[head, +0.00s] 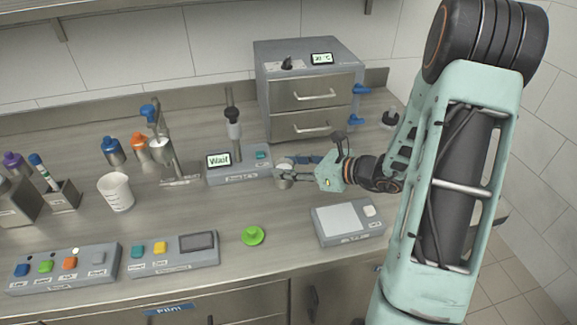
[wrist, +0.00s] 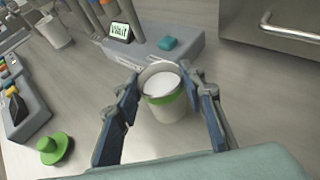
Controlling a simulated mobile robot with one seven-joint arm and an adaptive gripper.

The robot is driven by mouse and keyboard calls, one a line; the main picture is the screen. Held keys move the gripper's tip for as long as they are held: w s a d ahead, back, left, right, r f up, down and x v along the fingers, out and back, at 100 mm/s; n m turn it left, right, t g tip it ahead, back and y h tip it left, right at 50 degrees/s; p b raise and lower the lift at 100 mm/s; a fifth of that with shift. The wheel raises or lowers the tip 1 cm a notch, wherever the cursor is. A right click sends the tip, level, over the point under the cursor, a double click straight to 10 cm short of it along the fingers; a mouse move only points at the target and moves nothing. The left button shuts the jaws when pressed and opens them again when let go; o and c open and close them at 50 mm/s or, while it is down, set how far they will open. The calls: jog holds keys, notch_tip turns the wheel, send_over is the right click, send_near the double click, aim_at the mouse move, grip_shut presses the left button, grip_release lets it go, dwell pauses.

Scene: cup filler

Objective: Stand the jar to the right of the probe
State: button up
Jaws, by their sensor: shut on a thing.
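The jar (wrist: 168,108) is a pale open vessel with a green band and white contents. In the head view the jar (head: 284,181) is just right of the probe's base. My gripper (head: 297,170) reaches in from the right, its fingers closed on the jar's sides; the wrist view shows my gripper (wrist: 163,84) the same way. The jar looks upright; I cannot tell whether its bottom touches the bench. The probe (head: 233,122) is a dark upright rod on a grey base with a "Wait" display (head: 218,160). A green lid (head: 252,236) lies on the bench in front.
A drawer unit (head: 310,90) stands behind the jar. A scale (head: 348,222) is in front right. Button boxes (head: 64,268) line the front edge. A white beaker (head: 116,193), a dispenser stand (head: 180,181) and bottles are at left. Bench around the lid is clear.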

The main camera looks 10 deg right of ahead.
jog(key=o, duration=1.3)
jog(key=shift+f, duration=0.1)
jog(key=shift+c, duration=0.2)
jog(key=shift+r+p, duration=0.35)
jog(key=v, duration=1.2)
